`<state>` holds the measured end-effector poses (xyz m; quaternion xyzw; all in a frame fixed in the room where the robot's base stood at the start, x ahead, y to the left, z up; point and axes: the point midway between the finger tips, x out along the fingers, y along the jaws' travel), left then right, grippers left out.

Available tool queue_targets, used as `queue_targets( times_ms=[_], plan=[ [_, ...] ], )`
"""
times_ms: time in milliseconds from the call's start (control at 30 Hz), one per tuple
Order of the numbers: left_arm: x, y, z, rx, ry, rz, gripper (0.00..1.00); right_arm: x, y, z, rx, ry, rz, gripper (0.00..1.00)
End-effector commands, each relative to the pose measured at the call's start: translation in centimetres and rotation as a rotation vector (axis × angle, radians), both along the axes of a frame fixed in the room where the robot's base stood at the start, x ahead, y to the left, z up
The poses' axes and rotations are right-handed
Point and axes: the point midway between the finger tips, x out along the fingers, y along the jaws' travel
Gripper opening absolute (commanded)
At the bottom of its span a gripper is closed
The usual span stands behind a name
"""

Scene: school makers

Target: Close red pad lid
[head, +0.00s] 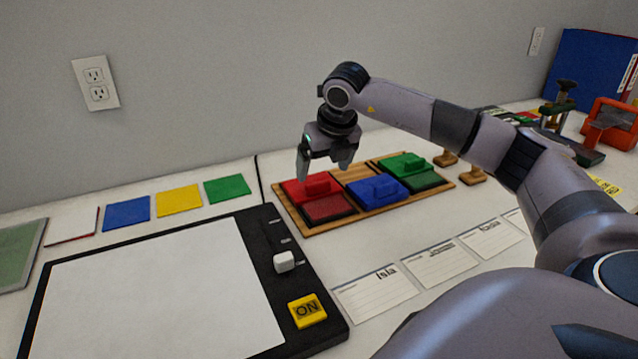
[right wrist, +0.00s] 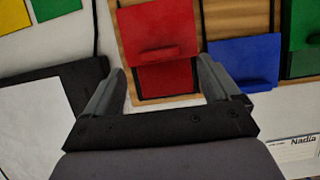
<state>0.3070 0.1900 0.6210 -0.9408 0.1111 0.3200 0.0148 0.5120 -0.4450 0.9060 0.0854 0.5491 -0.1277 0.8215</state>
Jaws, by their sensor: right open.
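The red pad (head: 328,208) lies at the left end of a wooden tray (head: 365,217). Its red lid (head: 296,192) with a raised handle sits toward the back, leaving the darker front part of the pad uncovered. In the right wrist view the lid (right wrist: 157,22) is at top centre, with the red pad (right wrist: 166,79) showing below the handle. My right gripper (head: 325,172) is open and empty, pointing down above the red lid. In the right wrist view its fingers (right wrist: 162,68) are spread on either side of the pad. My left gripper is not in view.
A blue pad (head: 378,190) and a green pad (head: 412,169) share the tray. A black-framed light board (head: 262,240) lies to the left, name cards (head: 375,293) in front. Wooden stamps (head: 472,176) stand to the right; the wall (head: 220,70) is behind.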

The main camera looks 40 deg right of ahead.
Motion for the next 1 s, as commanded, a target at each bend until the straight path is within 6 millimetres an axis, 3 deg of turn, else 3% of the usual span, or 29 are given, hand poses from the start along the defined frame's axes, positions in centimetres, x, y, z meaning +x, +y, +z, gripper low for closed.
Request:
queue_targets(
  times_ms=[300,667,900,1000],
  plan=[
    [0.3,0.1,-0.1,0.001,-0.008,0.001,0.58,1.6,-0.5,-4.1,0.0,0.001,0.001,0.89],
    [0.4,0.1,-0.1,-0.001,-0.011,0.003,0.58,1.8,-0.6,-4.7,0.0,0.0,0.001,0.89],
    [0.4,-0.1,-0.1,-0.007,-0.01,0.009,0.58,1.8,-0.6,-4.6,0.0,0.0,0.001,0.11],
    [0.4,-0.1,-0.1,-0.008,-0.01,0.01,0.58,1.8,-0.6,-4.6,0.0,0.0,0.001,0.09]
  ],
)
